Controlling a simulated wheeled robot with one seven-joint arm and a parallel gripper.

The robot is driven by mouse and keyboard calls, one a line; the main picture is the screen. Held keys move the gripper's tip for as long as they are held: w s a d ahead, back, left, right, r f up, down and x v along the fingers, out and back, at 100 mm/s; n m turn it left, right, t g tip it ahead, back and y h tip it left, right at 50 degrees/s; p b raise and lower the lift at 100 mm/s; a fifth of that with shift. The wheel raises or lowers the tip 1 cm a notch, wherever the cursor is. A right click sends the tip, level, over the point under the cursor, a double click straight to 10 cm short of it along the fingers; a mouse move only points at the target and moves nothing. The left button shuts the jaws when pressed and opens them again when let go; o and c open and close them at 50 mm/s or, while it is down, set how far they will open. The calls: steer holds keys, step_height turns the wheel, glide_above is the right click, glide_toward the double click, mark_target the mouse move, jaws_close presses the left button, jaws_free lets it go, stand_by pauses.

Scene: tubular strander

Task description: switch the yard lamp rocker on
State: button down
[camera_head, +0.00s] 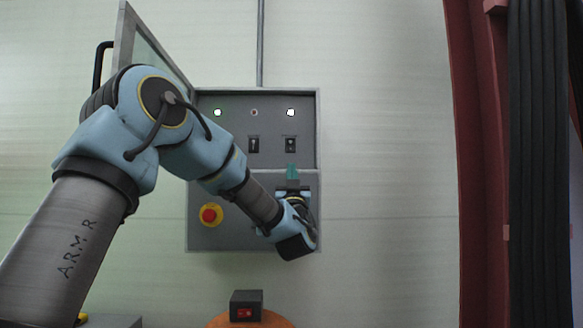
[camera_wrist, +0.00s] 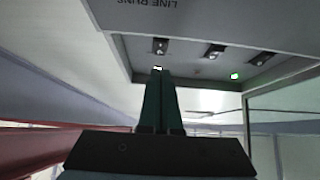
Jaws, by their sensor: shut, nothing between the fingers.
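A grey control box (camera_head: 312,130) hangs on the wall with its door open. Two dark rockers show, a middle one (camera_head: 254,145) and a right one (camera_head: 290,145); the arm covers the place to their left. In the wrist view a row of switches includes one (camera_wrist: 160,45) just beyond the fingertips. Labels are too small to tell which is the yard lamp rocker. My gripper (camera_head: 292,170) is shut and empty, its teal fingers pointing up just below the right rocker. In the wrist view the fingers (camera_wrist: 160,80) lie together. Contact with a rocker cannot be told.
Above the rockers are a lit greenish lamp (camera_head: 217,113), a dark lamp (camera_head: 254,112) and a lit white lamp (camera_head: 291,112). A red stop button (camera_head: 209,215) sits lower left. The open door (camera_head: 150,45) stands behind my arm. A small red-switch box (camera_head: 246,304) stands below.

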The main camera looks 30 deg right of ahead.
steer(key=v, duration=0.3)
steer(key=shift+f+b, duration=0.4)
steer(key=shift+f, duration=0.05)
